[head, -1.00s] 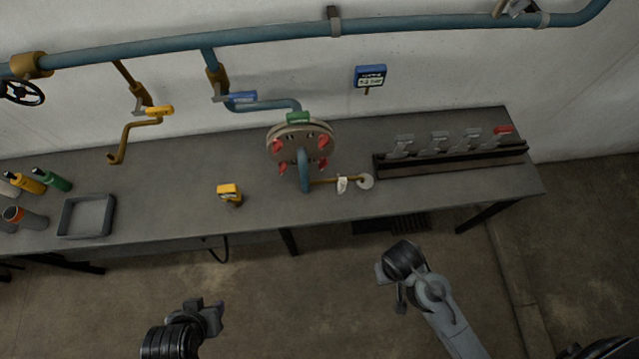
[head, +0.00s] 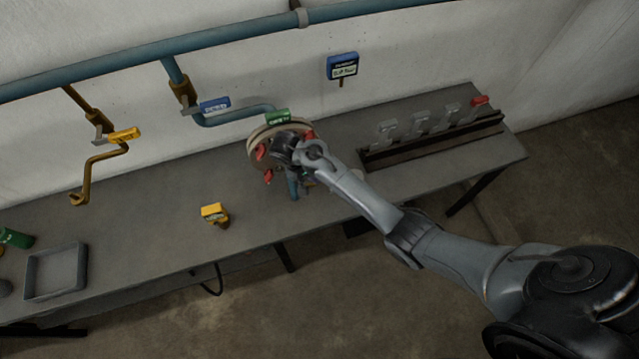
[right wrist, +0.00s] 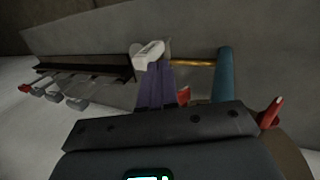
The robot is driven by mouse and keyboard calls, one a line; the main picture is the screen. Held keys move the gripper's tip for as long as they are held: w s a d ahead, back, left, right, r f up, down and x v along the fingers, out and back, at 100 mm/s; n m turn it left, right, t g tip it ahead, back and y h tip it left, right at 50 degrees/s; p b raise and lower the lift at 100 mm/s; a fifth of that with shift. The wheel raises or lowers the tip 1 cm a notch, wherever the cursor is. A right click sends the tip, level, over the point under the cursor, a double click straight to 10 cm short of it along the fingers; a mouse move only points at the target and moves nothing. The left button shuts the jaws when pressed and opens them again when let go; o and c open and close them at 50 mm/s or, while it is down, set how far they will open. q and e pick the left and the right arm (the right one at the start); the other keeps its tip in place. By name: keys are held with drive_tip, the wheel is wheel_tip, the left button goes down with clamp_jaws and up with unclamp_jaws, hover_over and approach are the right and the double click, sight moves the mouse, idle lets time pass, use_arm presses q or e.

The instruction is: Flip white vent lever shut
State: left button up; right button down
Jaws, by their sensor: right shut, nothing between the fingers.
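The white vent lever (right wrist: 148,55) shows in the right wrist view, on a short brass pipe (right wrist: 190,62) that runs to a blue pipe (right wrist: 222,75). In the head view my right arm hides the lever. My right gripper (right wrist: 157,68) is shut and empty, its fingertips right beside the lever; I cannot tell whether they touch it. In the head view its wrist is over the round flange (head: 256,133) with red knobs on the bench. My left gripper is out of view.
The bench (head: 150,220) stands along the wall. A rack of grey levers with one red (head: 480,101) is to the right. A yellow tagged part (head: 214,213) and an empty grey tray (head: 55,272) are to the left. A blue pipe (head: 180,48) runs along the wall.

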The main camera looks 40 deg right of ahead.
drive_tip(key=shift+w+r, duration=0.85)
drive_tip(key=shift+w, duration=0.1)
drive_tip(key=x, duration=1)
drive_tip(key=shift+w, duration=0.15)
